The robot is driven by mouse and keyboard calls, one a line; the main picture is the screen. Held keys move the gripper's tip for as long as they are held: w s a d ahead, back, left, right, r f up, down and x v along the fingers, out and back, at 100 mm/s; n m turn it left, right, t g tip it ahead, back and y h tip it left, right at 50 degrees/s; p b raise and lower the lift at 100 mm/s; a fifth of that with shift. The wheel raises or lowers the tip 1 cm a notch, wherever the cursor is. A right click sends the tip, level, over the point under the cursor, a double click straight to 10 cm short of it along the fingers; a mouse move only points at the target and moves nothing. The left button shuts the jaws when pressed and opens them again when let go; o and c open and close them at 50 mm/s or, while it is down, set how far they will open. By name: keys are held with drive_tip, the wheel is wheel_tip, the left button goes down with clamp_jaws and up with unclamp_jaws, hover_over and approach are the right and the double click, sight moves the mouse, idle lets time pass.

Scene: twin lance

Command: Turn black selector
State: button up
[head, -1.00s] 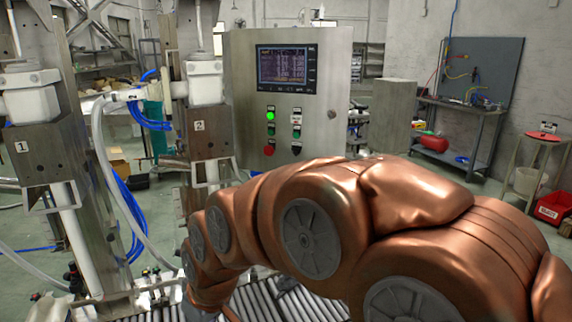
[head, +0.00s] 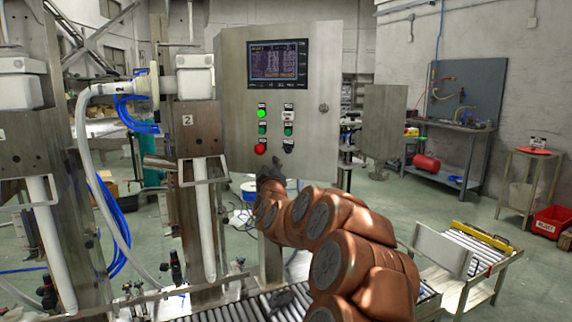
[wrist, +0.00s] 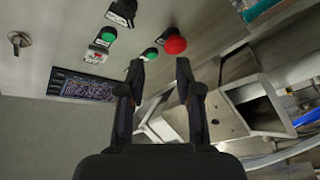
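The black selector (head: 288,147) is at the bottom of the right column on the steel control panel (head: 235,140), right of the red button (head: 260,149). In the wrist view the black selector (wrist: 122,12) is at the top edge, partly cut off, beyond the fingers. My gripper (head: 273,165) is just below the red button in the head view, its fingers small and partly hidden. In the wrist view my gripper (wrist: 159,66) is open and empty, one fingertip beside a green button (wrist: 150,53), the other near the red button (wrist: 175,44). Contact cannot be told.
Green buttons (head: 262,128) and a screen (head: 279,63) are above on the panel, with a key lock (head: 323,108) at right. A steel filling column (head: 200,140) with a white hose (head: 90,170) stands left. A roller conveyor (head: 250,305) runs below.

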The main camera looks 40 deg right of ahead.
drive_tip(key=h, duration=0.2)
approach(286, 151)
drive_tip(key=shift+m+g, duration=0.3)
drive_tip(key=shift+m, duration=0.1)
drive_tip(key=shift+x, duration=3.55)
drive_tip(key=shift+w+d+r, duration=0.15)
drive_tip(key=shift+w+d, duration=0.05)
drive_tip(key=shift+w, duration=0.15)
drive_tip(key=shift+w+d+r, duration=0.2)
drive_tip(key=shift+d, duration=0.05)
clamp_jaws()
